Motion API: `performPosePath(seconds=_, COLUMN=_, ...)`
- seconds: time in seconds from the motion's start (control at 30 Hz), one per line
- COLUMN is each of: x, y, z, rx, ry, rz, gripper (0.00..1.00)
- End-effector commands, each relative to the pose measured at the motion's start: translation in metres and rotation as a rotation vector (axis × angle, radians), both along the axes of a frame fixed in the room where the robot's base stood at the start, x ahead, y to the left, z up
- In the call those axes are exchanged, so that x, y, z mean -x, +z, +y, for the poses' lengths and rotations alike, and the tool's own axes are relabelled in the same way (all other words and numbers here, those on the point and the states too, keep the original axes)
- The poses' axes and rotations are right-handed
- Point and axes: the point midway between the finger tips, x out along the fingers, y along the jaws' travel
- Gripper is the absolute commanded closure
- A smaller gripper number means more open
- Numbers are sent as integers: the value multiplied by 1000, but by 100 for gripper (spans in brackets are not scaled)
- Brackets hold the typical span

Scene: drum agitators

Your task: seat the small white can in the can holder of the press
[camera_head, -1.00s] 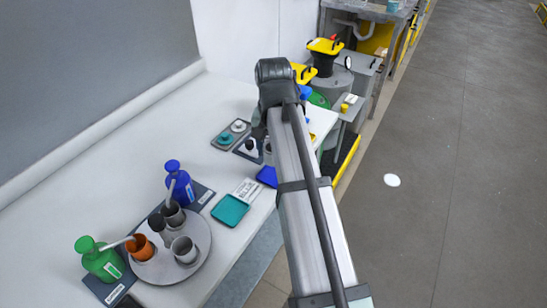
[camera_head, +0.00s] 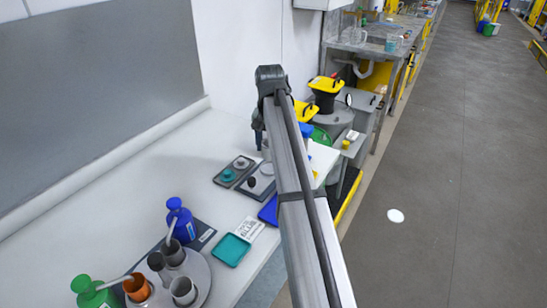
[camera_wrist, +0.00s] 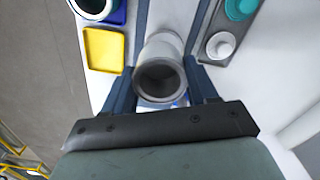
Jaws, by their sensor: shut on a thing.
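In the wrist view my gripper (camera_wrist: 163,66) is shut on a pale grey-white can (camera_wrist: 162,47). Its fingers lie on either side of the can. The can's round, dark open end faces the camera, and its far end is hidden. I take it for the small white can. In the head view my gripper (camera_head: 258,132) hangs at the far part of the white bench, largely hidden by my arm. The can holder and press cannot be made out with certainty in either view.
A tray with teal and grey round parts (camera_head: 234,171) lies left of my arm. A teal tray (camera_head: 231,249), blue bottle (camera_head: 181,222) and round plate with metal cups (camera_head: 204,272) are nearer. Yellow-lidded bins (camera_head: 324,84) stand beyond the bench. The wrist view shows a yellow tray (camera_wrist: 104,49).

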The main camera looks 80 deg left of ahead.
Motion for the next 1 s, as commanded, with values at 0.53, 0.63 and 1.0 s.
performPosePath(seconds=0.53, x=-1, y=-12, z=13, rx=1, ry=8, rz=0, gripper=71)
performPosePath(seconds=0.63, x=-1, y=-19, z=13, rx=1, ry=8, rz=0, gripper=71)
performPosePath(seconds=1.0, x=-1, y=-47, z=13, rx=1, ry=8, rz=0, gripper=71)
